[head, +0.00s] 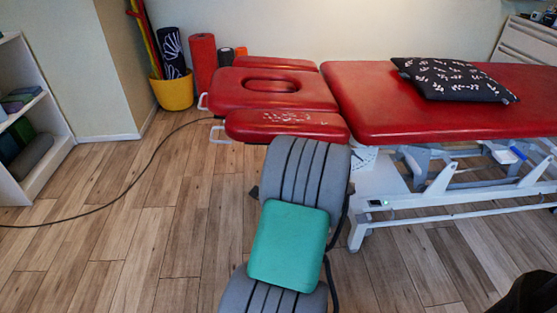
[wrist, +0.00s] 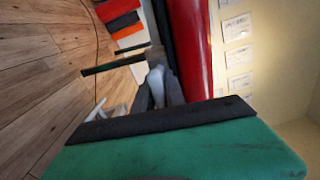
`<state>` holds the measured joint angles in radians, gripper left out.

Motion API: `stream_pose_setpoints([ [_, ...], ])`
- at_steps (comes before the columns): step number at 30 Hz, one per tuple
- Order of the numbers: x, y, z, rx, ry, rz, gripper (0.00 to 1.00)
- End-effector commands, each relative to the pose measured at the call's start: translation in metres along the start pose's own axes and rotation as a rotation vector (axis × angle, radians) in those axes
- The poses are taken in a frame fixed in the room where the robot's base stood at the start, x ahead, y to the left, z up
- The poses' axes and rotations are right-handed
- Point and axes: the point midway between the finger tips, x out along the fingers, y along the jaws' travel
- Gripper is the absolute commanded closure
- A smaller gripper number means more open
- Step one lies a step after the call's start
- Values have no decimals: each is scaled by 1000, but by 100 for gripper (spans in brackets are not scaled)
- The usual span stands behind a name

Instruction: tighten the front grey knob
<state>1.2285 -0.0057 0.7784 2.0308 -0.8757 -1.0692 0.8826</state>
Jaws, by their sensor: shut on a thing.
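In the wrist view my gripper (wrist: 159,88) has its two dark fingers on either side of a light grey piece, which looks like the front grey knob (wrist: 156,77). The fingers are shut on it. Only a small part of the knob shows between them, so its turn cannot be read. The red treatment table (head: 430,115) stands ahead in the head view, and its red side runs along the right of the wrist view (wrist: 190,45). In the head view my arm hides the gripper and the knob, near the table's front armrest (head: 250,127).
A dark patterned pillow (head: 455,82) lies on the table. A yellow bucket (head: 174,94) and a red roll (head: 203,60) stand by the wall. A black cable (head: 140,178) crosses the floor. A white shelf (head: 45,110) is at left. Floor left of my arm is mostly clear.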

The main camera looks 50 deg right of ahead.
Motion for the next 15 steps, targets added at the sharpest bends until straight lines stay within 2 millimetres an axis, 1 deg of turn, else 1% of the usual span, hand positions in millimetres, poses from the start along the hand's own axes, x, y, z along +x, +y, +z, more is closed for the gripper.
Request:
stream_pose_setpoints([
  [3, 0, 0, 0, -1, 1, 1, 100],
  [4, 0, 0, 0, -1, 1, 1, 84],
  [10, 0, 0, 0, -1, 0, 1, 67],
  [11, 0, 0, 0, -1, 0, 1, 66],
  [15, 0, 0, 0, -2, 0, 1, 66],
])
